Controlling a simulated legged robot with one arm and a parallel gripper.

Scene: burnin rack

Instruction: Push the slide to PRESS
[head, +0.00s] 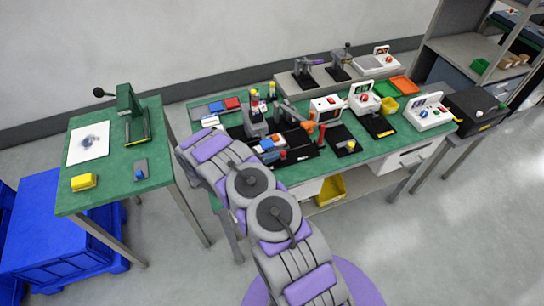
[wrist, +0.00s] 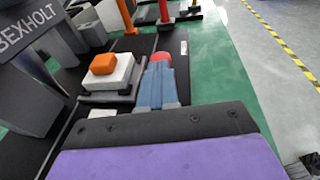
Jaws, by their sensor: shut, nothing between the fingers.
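The slide, a grey carriage (wrist: 108,97), carries a white block with an orange block (wrist: 103,63) on top, on a black base in the wrist view. A red knob (wrist: 162,57) stands just beyond my fingertips. My gripper (wrist: 160,70) has blue-grey fingers shut together, empty, to the right of the white block. Whether the fingertips touch the knob I cannot tell. No PRESS marking is readable.
A grey press frame (wrist: 45,80) lettered BEXHOLT stands left of the slide. Orange and red posts rise beyond it. Bare green bench top (wrist: 215,75) lies to the right. Other fixtures, including a white box with a red panel (head: 326,107), crowd the bench.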

